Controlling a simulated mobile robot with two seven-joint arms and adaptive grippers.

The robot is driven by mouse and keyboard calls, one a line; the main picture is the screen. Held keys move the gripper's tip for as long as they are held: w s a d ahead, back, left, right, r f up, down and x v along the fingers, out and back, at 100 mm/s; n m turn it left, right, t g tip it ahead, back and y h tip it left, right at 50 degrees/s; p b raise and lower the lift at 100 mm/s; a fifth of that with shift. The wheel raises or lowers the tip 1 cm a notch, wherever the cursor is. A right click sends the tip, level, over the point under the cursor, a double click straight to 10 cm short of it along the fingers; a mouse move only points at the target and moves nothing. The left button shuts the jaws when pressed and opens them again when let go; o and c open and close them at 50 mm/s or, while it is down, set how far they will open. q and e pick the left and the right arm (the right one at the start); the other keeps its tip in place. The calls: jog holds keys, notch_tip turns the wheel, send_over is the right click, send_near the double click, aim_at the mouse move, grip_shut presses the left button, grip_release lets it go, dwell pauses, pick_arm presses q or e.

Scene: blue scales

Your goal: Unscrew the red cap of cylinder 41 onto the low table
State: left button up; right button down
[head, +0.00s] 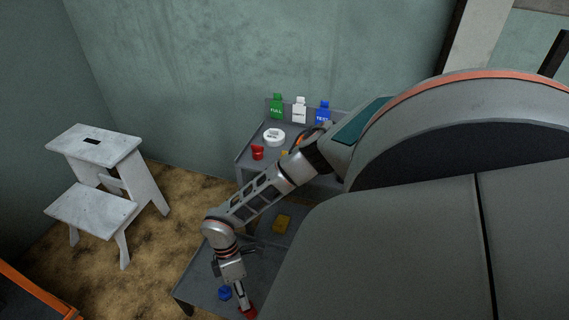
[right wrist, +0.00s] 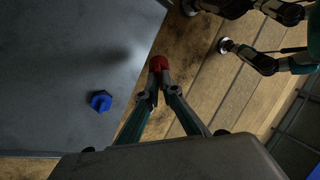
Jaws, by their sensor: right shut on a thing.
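My right gripper (head: 243,300) is shut on a small red cap (head: 250,312) at the bottom of the head view. In the right wrist view the red cap (right wrist: 158,63) sits between the fingertips, at the edge of the grey low table (right wrist: 50,60). I cannot tell whether it touches the tabletop. A blue cap (head: 225,293) lies on the low table beside the gripper; it also shows in the right wrist view (right wrist: 98,101). Cylinder 41 is not identifiable in either view. My left gripper is not in view.
A yellow block (head: 282,223) lies farther back on the grey surface. A higher grey stand (head: 243,157) behind holds a red item (head: 258,152), a white disc (head: 274,137) and green, white and blue tags. A white step stool (head: 95,145) stands left.

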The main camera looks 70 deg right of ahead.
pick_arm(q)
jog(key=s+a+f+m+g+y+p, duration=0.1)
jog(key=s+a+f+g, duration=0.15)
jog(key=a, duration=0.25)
pick_arm(e)
jog(key=s+d+r+n+t, duration=0.1)
jog(key=s+d+n+t, duration=0.1)
jog(key=d+n, duration=0.5)
jog(key=s+d+r+n+t, duration=0.1)
jog(key=s+d+n+t, duration=0.15)
jog(key=d, duration=0.85)
jog(key=shift+g+h, duration=0.4)
jog(key=shift+g, duration=0.05)
jog(key=f+b, duration=0.4)
jog(key=f, duration=0.1)
jog(key=f+b, duration=0.2)
jog(key=f, duration=0.1)
jog(key=shift+s, duration=0.4)
jog(key=shift+w+f, duration=0.15)
jog(key=shift+f, duration=0.25)
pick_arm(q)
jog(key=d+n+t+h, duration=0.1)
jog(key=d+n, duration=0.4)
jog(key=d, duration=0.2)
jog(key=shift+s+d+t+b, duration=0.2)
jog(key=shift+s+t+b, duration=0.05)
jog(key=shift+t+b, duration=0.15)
pick_arm(e)
jog(key=shift+w+f, duration=0.15)
jog(key=shift+f, duration=0.95)
